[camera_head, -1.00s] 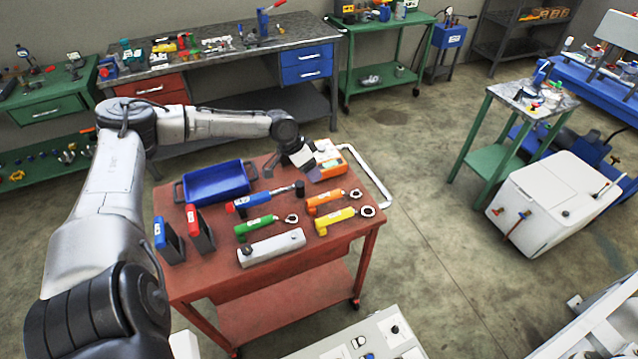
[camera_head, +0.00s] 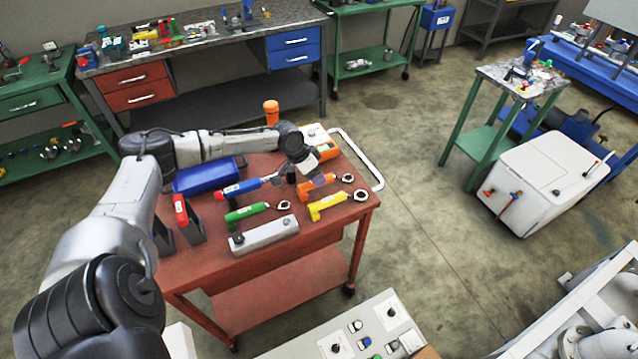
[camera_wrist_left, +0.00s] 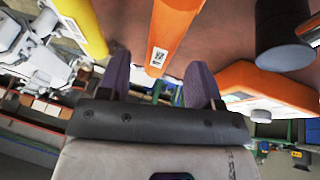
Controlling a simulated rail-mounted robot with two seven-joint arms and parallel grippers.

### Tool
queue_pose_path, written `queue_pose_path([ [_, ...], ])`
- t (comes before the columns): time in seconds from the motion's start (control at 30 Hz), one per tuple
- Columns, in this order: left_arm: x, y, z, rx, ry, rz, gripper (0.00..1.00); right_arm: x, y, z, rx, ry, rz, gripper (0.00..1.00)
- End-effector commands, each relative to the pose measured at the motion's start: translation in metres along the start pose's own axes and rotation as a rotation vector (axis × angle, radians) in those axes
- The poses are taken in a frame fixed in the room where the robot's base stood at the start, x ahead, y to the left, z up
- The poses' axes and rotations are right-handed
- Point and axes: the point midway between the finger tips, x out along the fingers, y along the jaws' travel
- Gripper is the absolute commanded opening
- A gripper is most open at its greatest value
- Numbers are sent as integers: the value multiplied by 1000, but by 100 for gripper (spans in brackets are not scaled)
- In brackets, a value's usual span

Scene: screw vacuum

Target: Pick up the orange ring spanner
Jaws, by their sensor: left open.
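The orange ring spanner (camera_head: 318,186) lies on the red workbench, its handle to the left and its metal ring to the right. My left gripper (camera_head: 307,169) hangs just above and behind its handle, pointing down. In the left wrist view the orange handle (camera_wrist_left: 170,35) lies ahead of the gap between the two purple fingers (camera_wrist_left: 160,78). The gripper is open and empty. The spanner's ring does not show in the wrist view. My right gripper is not in view.
The yellow spanner (camera_head: 328,205) lies in front, the green one (camera_head: 246,212) to the left. A blue-handled hammer (camera_head: 240,187) lies close by, partly hidden by the gripper. An orange device (camera_head: 327,150) stands just behind.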

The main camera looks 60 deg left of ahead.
Motion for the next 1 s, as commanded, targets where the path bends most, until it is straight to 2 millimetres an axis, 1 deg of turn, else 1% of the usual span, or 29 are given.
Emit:
queue_pose_path([
  [0.03,10,0,0,-1,2,2,59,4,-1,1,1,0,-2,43],
  [0.1,19,1,1,0,2,2,59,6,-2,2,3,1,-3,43],
  [0.23,32,0,0,-1,2,1,59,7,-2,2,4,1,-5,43],
  [0.37,37,0,0,0,1,1,59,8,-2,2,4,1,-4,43],
  [0.6,37,0,1,0,1,0,59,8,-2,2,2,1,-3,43],
  [1.0,37,0,1,0,1,1,21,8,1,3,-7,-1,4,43],
])
